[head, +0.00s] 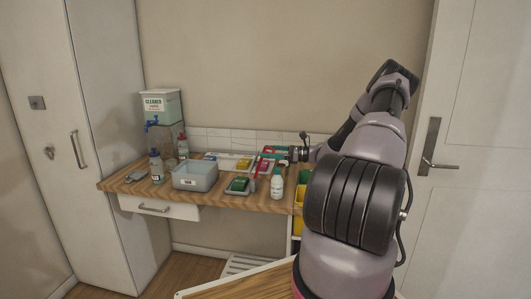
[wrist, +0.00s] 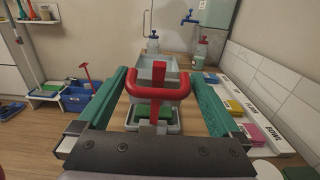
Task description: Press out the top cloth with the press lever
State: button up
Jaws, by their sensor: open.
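My gripper (wrist: 160,76) is open, its two teal fingers spread to the left and right in the wrist view. The red press lever (wrist: 160,84) has a looped handle and stands between the fingers, with a visible gap on each side. A green block or cloth (wrist: 150,109) shows low behind the lever, partly hidden by it. Which cloth is the top one meant is unclear. In the head view, my wrist (head: 303,152) is over the counter's right part; the fingers are hard to make out there.
A grey tub (head: 195,176) stands on the wooden counter (head: 125,178). A cleaner dispenser (head: 161,108) and pump bottle (head: 156,166) are to its left. A white bottle (head: 277,184) is near the front edge. A tiled backsplash (wrist: 262,82) bounds the counter.

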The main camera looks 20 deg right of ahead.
jog(key=shift+x, duration=0.75)
